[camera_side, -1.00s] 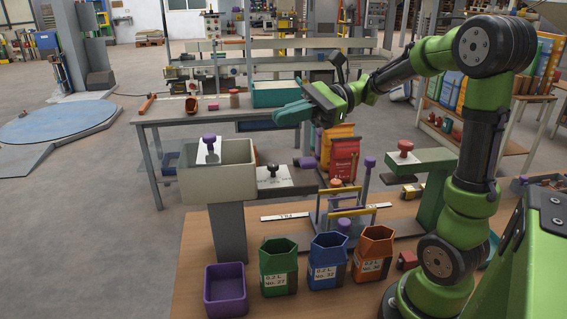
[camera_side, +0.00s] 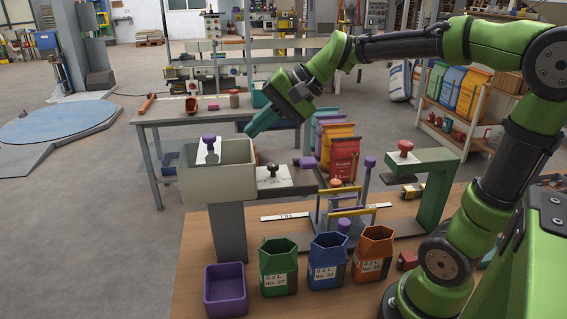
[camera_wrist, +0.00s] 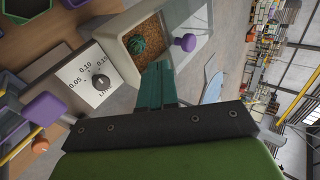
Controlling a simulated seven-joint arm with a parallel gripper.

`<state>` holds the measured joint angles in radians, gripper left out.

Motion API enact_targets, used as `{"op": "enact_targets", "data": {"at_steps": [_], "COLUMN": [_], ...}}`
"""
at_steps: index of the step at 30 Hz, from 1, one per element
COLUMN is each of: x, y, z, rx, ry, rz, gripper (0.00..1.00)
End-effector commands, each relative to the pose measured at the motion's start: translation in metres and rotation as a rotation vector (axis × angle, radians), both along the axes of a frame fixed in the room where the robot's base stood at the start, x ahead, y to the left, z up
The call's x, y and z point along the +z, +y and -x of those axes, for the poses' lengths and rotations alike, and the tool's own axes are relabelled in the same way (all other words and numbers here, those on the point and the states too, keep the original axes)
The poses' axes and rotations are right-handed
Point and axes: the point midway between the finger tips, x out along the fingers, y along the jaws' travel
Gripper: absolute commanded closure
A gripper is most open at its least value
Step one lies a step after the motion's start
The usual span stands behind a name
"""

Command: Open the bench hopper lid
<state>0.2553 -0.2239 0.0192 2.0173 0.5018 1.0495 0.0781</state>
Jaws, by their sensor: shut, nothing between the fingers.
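The bench hopper (camera_side: 218,186) is a beige-grey box on a grey post at the left of the bench. A pale lid plate with a purple knob (camera_side: 208,141) shows at its top. In the wrist view the hopper (camera_wrist: 112,40) has brown granules and a dark green round thing inside. The lid's purple knob (camera_wrist: 186,42) stands to the right of the visible granules; how much the lid covers is unclear. My gripper (camera_side: 250,133) is shut and empty, pointing down-left above and right of the hopper. Its teal fingers (camera_wrist: 158,68) overlap the hopper's edge in the wrist view.
A white dial plate with a black knob (camera_side: 271,169) adjoins the hopper's right side. Green (camera_side: 278,278), blue (camera_side: 328,273) and orange (camera_side: 373,265) containers and a purple tray (camera_side: 226,300) stand in front. A green stand with a red knob (camera_side: 405,147) is at right.

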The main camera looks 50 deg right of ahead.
Motion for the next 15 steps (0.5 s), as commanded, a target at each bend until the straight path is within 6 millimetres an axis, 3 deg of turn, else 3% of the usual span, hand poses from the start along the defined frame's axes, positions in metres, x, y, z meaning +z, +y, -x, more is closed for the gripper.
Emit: {"op": "enact_targets", "data": {"at_steps": [3, 9, 15], "x": [-0.016, -0.013, -0.013], "y": [0.011, 0.026, 0.031], "z": [-0.015, -0.037, -0.044], "rx": [0.003, 0.002, 0.001], "ry": [0.005, 0.002, 0.001], "rz": [-0.002, -0.002, -0.002], "gripper": [1.0, 1.0, 1.0]}}
